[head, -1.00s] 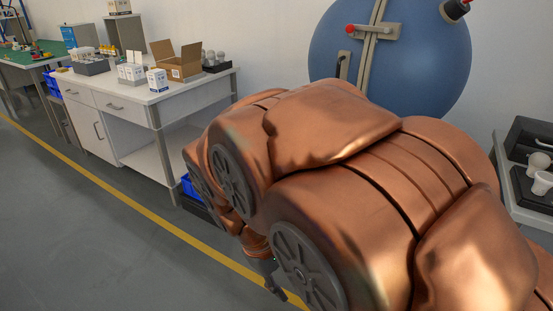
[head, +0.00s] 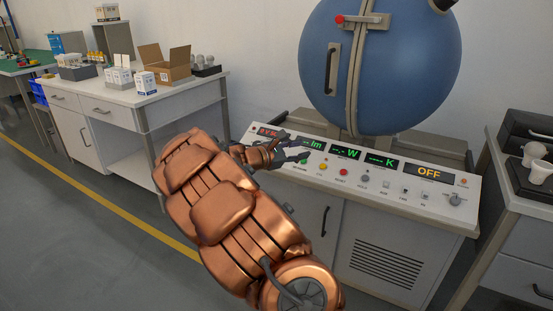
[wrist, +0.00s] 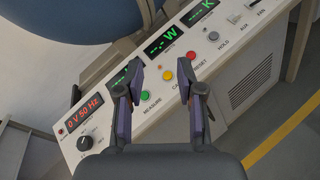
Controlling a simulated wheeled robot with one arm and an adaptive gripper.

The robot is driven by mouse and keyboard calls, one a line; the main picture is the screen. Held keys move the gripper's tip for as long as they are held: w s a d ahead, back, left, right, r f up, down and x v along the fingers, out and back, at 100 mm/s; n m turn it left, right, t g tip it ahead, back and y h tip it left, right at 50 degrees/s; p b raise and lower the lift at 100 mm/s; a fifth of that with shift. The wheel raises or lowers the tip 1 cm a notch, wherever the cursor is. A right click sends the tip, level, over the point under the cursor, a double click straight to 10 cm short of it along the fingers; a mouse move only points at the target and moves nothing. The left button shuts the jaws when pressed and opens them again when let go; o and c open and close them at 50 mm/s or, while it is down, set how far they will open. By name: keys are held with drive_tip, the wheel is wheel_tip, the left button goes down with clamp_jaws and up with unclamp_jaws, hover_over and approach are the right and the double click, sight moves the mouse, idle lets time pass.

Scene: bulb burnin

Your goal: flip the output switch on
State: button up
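The console (head: 400,215) has a sloped white panel with lit displays, coloured buttons and small switches. At its right end is a display reading OFF (head: 429,173), with a grey knob or switch (head: 456,199) below it; its label is too small to read. My gripper (head: 297,146) is open and empty over the left part of the panel. In the wrist view my open gripper (wrist: 166,84) has its fingers on either side of the green MEASURE button (wrist: 146,96); I cannot tell its height. A dark knob (wrist: 85,143) sits below the red voltage display (wrist: 84,112).
A large blue sphere (head: 400,60) stands behind the panel. A bench (head: 185,95) with boxes and bulbs is at left. A side table (head: 530,225) with a dark holder and white bulbs is at right. Grey floor is open at lower left.

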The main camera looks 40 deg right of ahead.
drive_tip(key=w+d+f+n+t+h+b, duration=0.1)
drive_tip(key=w+d+f+n+t+b, duration=0.2)
drive_tip(key=w+f+n+t, duration=0.85)
drive_tip(key=shift+w+d+f+m+g, duration=0.15)
drive_tip(key=shift+w+d+f+g, duration=0.15)
drive_tip(key=shift+w+d+g, duration=0.7)
drive_tip(key=shift+w+d+f+m+g, duration=0.15)
drive_tip(key=shift+w+d+f+g, duration=0.2)
drive_tip(key=shift+w+d, duration=1.15)
drive_tip(key=shift+w+d+f+m+g, duration=0.2)
drive_tip(key=shift+w+d+g, duration=0.6)
drive_tip(key=shift+w, duration=0.75)
drive_tip(key=shift+c, duration=0.3)
clamp_jaws()
